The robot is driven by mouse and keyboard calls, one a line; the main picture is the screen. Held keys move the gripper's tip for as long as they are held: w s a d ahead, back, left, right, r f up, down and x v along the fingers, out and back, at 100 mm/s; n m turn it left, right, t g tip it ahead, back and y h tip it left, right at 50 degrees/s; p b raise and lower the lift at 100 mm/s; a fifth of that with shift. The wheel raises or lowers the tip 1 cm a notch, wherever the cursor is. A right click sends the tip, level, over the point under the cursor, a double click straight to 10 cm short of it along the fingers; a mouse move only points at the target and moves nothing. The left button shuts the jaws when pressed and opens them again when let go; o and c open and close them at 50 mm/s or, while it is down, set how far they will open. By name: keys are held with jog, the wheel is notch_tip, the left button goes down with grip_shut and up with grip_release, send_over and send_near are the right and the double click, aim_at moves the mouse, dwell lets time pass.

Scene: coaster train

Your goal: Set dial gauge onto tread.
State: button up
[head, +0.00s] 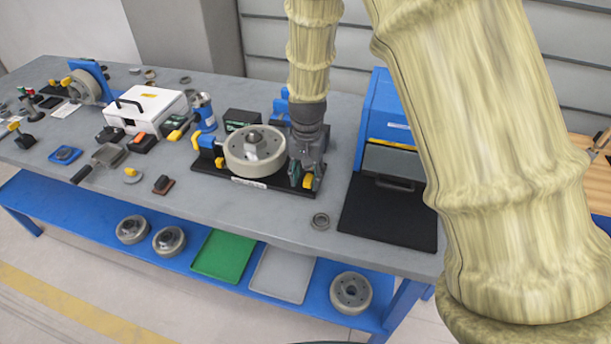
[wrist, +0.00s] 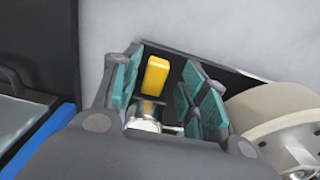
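The wheel (head: 255,150) lies flat on a black fixture plate (head: 228,184) on the bench; its pale outer rim also shows at the right of the wrist view (wrist: 262,106). My gripper (head: 303,172) points down at the right end of the plate, beside the wheel. In the wrist view its teal-padded fingers (wrist: 163,88) stand apart. Between them show an upright yellow block (wrist: 157,75) and a small silver cylinder (wrist: 143,124) with a thin stem towards the wheel. The cylinder may be the dial gauge; I cannot tell for certain. No clear grip on either shows.
A blue machine (head: 388,115) with a black mat (head: 388,212) stands right of my gripper. Trays and wheels sit on the lower shelf.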

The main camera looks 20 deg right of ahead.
jog(key=shift+s, duration=0.7)
jog(key=shift+w+f, duration=0.5)
jog(key=shift+w, duration=0.05)
jog(key=shift+s+r, duration=0.25)
jog(key=c, duration=0.5)
grip_shut()
